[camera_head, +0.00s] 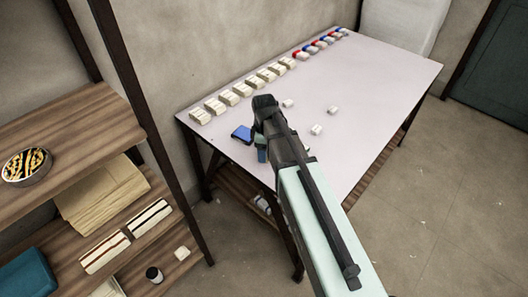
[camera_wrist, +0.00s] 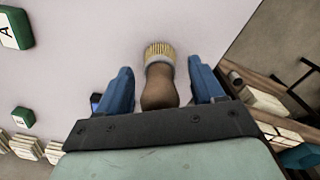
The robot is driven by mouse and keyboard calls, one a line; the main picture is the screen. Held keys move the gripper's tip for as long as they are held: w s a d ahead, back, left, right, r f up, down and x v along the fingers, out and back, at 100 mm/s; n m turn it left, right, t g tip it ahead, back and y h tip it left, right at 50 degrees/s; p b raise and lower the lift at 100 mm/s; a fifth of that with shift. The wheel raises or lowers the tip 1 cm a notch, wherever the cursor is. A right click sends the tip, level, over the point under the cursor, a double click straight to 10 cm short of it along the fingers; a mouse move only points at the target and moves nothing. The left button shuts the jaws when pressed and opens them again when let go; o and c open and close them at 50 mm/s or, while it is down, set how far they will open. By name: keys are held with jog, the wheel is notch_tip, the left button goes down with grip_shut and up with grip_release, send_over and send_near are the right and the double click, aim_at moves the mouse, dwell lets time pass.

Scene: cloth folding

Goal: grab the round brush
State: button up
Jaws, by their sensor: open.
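The round brush, with a brown handle (camera_wrist: 160,88) and pale yellow bristles, shows in the wrist view between the two blue fingers of my gripper (camera_wrist: 160,66). The fingers are apart, with a visible gap on each side of the brush. The handle's near end is hidden behind the dark gripper body. In the head view my gripper (camera_head: 262,150) is over the near left edge of the table, and I cannot make out the brush there, as my arm covers that area.
Several pale blocks line the back edge of the table (camera_head: 375,80), with red and blue ones at the far end. A blue object (camera_head: 242,132) lies left of my gripper. Loose white blocks (camera_head: 316,129) lie to its right. A wooden shelf (camera_head: 70,130) stands at left.

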jog(key=c, duration=1.1)
jog(key=shift+c, duration=0.2)
